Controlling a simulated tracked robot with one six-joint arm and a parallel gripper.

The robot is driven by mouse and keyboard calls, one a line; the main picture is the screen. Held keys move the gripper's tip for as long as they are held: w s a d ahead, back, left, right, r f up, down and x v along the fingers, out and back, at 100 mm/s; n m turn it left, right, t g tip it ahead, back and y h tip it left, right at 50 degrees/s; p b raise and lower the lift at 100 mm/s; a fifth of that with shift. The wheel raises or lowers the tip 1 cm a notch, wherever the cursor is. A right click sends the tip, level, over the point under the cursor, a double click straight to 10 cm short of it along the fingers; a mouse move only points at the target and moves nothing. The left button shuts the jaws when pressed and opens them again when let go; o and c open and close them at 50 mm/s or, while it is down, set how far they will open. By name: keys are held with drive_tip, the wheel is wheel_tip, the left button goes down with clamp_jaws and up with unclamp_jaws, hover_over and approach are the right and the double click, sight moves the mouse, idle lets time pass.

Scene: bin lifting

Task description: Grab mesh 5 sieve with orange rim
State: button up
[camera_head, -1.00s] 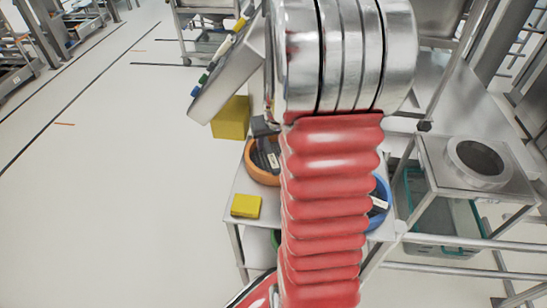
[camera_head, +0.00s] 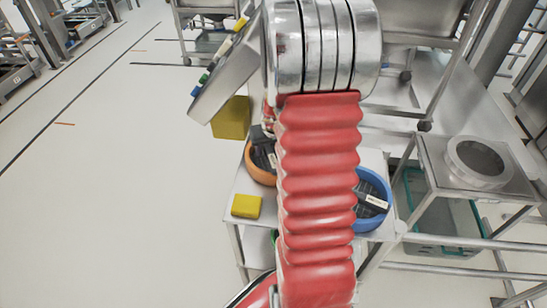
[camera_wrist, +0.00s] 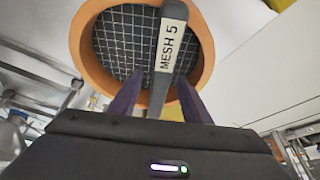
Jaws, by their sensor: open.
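The sieve with the orange rim (camera_wrist: 207,62) fills the upper middle of the wrist view. A dark grey bar labelled "MESH 5" (camera_wrist: 168,50) runs across its wire mesh and toward my gripper. My gripper (camera_wrist: 160,82) is open, with one dark finger on each side of the bar; I cannot tell whether they touch it. In the head view the orange-rimmed sieve (camera_head: 262,177) lies on a small metal table, partly hidden by my red-sleeved arm. My fingers are mostly hidden there.
A blue-rimmed sieve (camera_head: 383,187) lies on the same table, right of my arm. A yellow block (camera_head: 246,206) sits at the table's left edge, and a larger yellow box (camera_head: 231,118) is behind. A metal stand with a round opening (camera_head: 478,160) is at right. Floor at left is clear.

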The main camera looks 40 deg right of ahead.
drive_tip(key=shift+f, duration=0.2)
drive_tip(key=shift+c, duration=0.5)
clamp_jaws()
drive_tip(key=shift+w, duration=0.1)
